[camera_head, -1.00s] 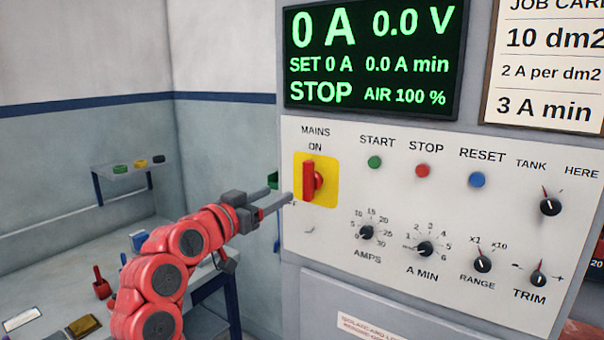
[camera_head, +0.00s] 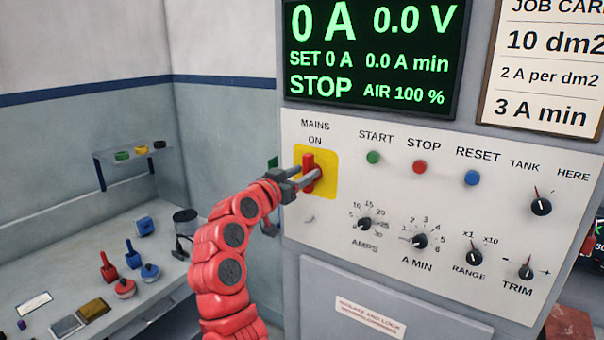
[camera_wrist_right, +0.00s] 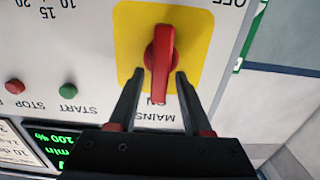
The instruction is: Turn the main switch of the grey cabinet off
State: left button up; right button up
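The grey cabinet (camera_head: 290,240) carries the main switch (camera_head: 307,160), a red handle on a yellow plate under the labels MAINS and ON. The handle stands upright, pointing to ON. My right gripper (camera_head: 312,178) is at the handle, its fingertips covering the handle's lower part in the head view. In the wrist view, the right gripper (camera_wrist_right: 159,72) is open, one finger on each side of the red handle (camera_wrist_right: 159,60), with gaps visible. I cannot tell whether a fingertip touches the plate. The OFF label is hidden in the head view. My left gripper is not in view.
START (camera_head: 373,157), STOP (camera_head: 419,167) and RESET (camera_head: 471,178) buttons are right of the switch. Several knobs sit below, including AMPS (camera_head: 364,223). The display (camera_head: 370,60) reads STOP, 0 A. A bench (camera_head: 75,275) with small items stands at left.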

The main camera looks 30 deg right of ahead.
grip_shut()
jog(key=shift+w+f+n+b, duration=0.1)
jog(key=shift+f+n+b, duration=0.2)
jog(key=shift+n+b, duration=0.75)
jog(key=n+b, duration=0.1)
jog(key=b, duration=0.1)
jog(key=n+b, duration=0.2)
jog(key=shift+w+a, duration=0.15)
jog(key=shift+w, duration=0.05)
jog(key=shift+w+a+f+n+b, duration=0.15)
jog(key=shift+n+b, duration=0.2)
jog(key=shift+n, duration=1.75)
jog(key=shift+w+d+f+n+b, duration=0.15)
jog(key=shift+n+b, duration=0.25)
jog(key=shift+n, duration=1.75)
jog(key=shift+w+a+f+n+b, duration=0.1)
jog(key=shift+a+f+n+b, duration=0.2)
jog(key=shift+n, duration=1.8)
jog(key=shift+d, duration=0.15)
